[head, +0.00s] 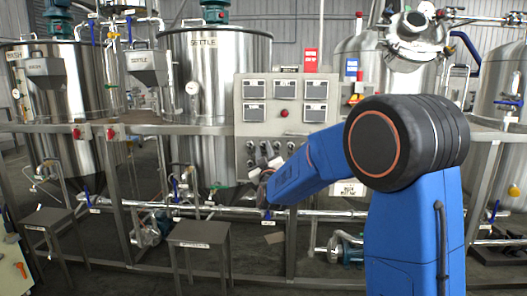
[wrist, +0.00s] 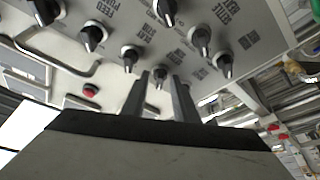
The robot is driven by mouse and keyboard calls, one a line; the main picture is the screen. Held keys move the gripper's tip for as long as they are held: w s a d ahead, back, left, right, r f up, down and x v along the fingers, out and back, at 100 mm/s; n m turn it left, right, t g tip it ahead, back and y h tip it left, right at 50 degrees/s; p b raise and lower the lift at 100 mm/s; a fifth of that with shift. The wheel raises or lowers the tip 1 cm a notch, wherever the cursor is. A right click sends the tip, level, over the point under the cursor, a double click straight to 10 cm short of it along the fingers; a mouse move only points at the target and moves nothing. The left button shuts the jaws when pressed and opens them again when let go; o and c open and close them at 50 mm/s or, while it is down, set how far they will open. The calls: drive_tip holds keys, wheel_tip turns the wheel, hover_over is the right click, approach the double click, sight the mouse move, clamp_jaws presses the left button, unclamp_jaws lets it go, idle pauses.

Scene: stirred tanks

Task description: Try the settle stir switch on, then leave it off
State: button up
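The grey control panel (head: 268,108) stands in the middle of the head view, in front of the settle tank (head: 228,75). In the wrist view the panel (wrist: 255,25) appears tilted and upside down, with several black rotary switches. One switch (wrist: 159,76) shows between my fingertips, with a gap visible on each side. The small labels are too blurred to tell surely which switch is the settle stir one. My gripper (wrist: 159,80) is open, its two fingers pointing at the panel. In the head view my gripper (head: 264,170) is at the panel's lower switches, partly hidden by my arm.
A red button (wrist: 90,90) is on the panel near my left finger. Other switches (wrist: 130,57) sit close around the fingers. A pipe rail (head: 210,208) runs below the panel. Two low stands (head: 200,232) are at the front left. Another tank (head: 45,80) stands at left.

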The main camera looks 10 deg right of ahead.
clamp_jaws()
drive_tip(key=shift+m, duration=0.5)
drive_tip(key=m+h, duration=0.1)
drive_tip(key=m, duration=0.1)
drive_tip(key=m+h, duration=0.2)
drive_tip(key=m, duration=0.1)
drive_tip(key=m+h, duration=0.1)
drive_tip(key=m, duration=0.2)
drive_tip(key=shift+a+h, duration=0.25)
drive_tip(key=shift+h, duration=0.15)
drive_tip(key=m+g+h, duration=0.1)
drive_tip(key=m, duration=0.3)
drive_tip(key=m+g+h, duration=0.1)
drive_tip(key=m+h, duration=0.1)
drive_tip(key=m, duration=0.2)
drive_tip(key=shift+w+a+h, duration=0.1)
drive_tip(key=shift+h, duration=0.2)
drive_tip(key=shift+m+g, duration=0.4)
